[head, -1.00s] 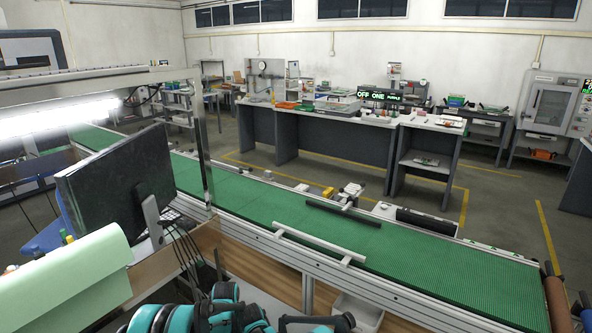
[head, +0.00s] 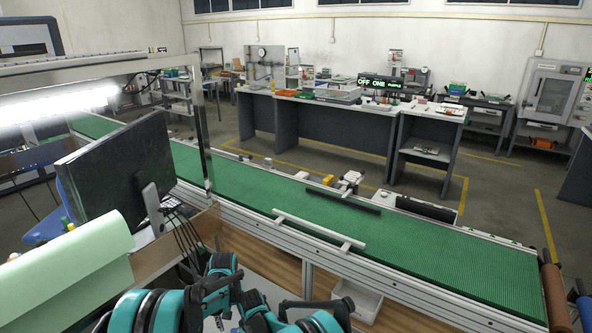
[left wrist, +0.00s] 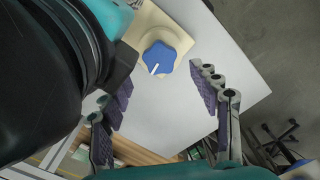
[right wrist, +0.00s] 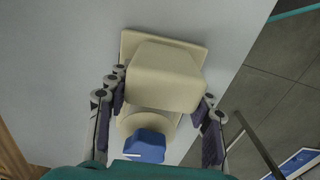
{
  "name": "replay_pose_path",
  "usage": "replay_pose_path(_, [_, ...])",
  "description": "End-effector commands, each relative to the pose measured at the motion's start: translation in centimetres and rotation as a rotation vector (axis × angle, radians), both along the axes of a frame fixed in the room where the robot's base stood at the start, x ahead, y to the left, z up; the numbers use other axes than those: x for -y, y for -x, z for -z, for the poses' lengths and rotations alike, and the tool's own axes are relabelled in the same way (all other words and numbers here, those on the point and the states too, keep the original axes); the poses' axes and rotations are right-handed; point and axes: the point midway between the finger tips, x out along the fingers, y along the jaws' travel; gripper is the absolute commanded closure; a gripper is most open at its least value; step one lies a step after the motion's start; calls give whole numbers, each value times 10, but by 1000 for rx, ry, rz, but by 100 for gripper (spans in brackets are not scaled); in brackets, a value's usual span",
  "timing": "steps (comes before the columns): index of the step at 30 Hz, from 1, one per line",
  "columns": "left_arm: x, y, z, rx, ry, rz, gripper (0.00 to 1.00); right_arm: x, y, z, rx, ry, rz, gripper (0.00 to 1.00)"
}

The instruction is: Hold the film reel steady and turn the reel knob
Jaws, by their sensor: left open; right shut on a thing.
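The film reel is a cream-coloured body (right wrist: 165,75) on a flat cream base, resting on a pale grey surface, in the right wrist view. My right gripper (right wrist: 162,92) has its fingers on both sides of the body and is shut on it. The reel knob (left wrist: 160,57), blue and lobed with a white pointer line, sits on the cream base in the left wrist view; it also shows in the right wrist view (right wrist: 146,146). My left gripper (left wrist: 164,86) is open, its fingers spread either side of the knob with nothing between them. The head view does not show the reel.
A green conveyor (head: 270,205) runs across behind my arms. A dark monitor (head: 120,175) and a light green roll (head: 70,265) stand at the left. A white bin (head: 358,298) is below the conveyor. The pale surface's edge lies right of the knob in the left wrist view.

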Motion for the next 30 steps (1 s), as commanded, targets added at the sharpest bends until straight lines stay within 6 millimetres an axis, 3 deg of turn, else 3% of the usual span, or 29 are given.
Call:
replay_pose_path(5, [0,0,-13,0,0,0,38,0,0,0,0,0,0,84])
replay_pose_path(19, [0,0,-105,0,0,0,38,0,0,0,0,0,0,84])
replay_pose_path(24, [-1,0,-118,0,0,0,38,0,0,0,0,0,0,84])
replay_pose_path(30, [-1,0,-120,0,0,0,38,0,0,0,0,0,0,84])
